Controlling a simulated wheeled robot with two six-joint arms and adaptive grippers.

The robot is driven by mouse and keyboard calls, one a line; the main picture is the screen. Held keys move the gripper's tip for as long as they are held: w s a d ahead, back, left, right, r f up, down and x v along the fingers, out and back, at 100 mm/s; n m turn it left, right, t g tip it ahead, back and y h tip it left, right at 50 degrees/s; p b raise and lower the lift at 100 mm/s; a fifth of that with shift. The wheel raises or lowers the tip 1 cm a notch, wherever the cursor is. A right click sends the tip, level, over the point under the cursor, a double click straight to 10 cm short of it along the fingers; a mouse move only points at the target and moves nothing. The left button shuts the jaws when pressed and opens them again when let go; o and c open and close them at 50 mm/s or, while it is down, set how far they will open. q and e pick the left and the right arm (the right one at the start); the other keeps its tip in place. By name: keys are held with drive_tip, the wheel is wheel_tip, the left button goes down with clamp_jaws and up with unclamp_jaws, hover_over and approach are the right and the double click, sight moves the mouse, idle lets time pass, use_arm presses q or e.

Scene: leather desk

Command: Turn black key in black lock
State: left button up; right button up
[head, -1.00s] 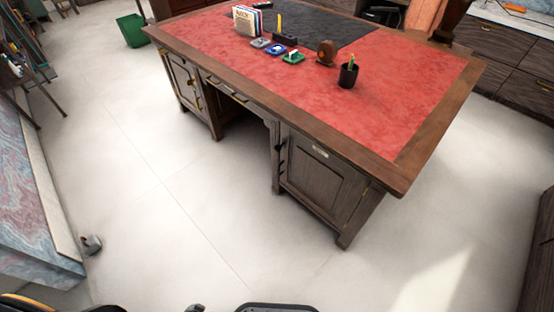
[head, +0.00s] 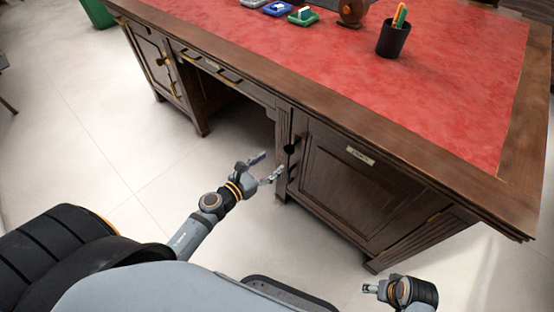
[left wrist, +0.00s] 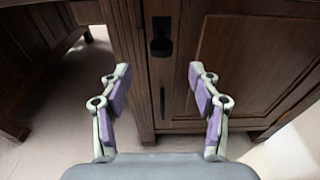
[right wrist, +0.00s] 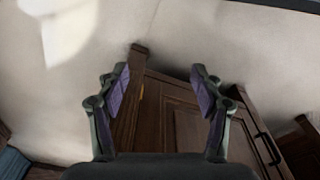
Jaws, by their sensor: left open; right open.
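The black key (left wrist: 161,47) sits in the black lock (left wrist: 161,24) on the edge of the desk's right cabinet in the left wrist view. In the head view the lock and key show as a small dark knob (head: 290,149); I cannot tell them apart there. My left gripper (head: 271,166) is open and empty, just left of and below the knob in that view. In the left wrist view its fingers (left wrist: 160,85) stand on either side of the key's line, not touching it. My right gripper (head: 370,288) is open and empty, low in front of the cabinet's right corner.
A slim black handle (left wrist: 162,102) hangs below the key. The cabinet door (head: 345,190) is shut. The desk top (head: 420,95) overhangs it and carries a pen cup (head: 393,40) and stamps. Open knee space is left of the cabinet; the floor (head: 110,150) is clear.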

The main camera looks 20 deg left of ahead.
sight(288, 149)
use_arm(q)
drive_tip(key=x, duration=0.3)
drive_tip(key=p+x, duration=0.1)
drive_tip(key=shift+w+d+r, duration=0.25)
drive_tip(key=shift+w, duration=0.15)
drive_tip(key=x, duration=0.4)
drive_tip(key=shift+f, duration=0.1)
drive_tip(key=shift+w+d, duration=0.25)
drive_tip(key=shift+w, duration=0.35)
use_arm(e)
drive_tip(key=shift+d+f, duration=0.25)
drive_tip(key=shift+f, duration=0.4)
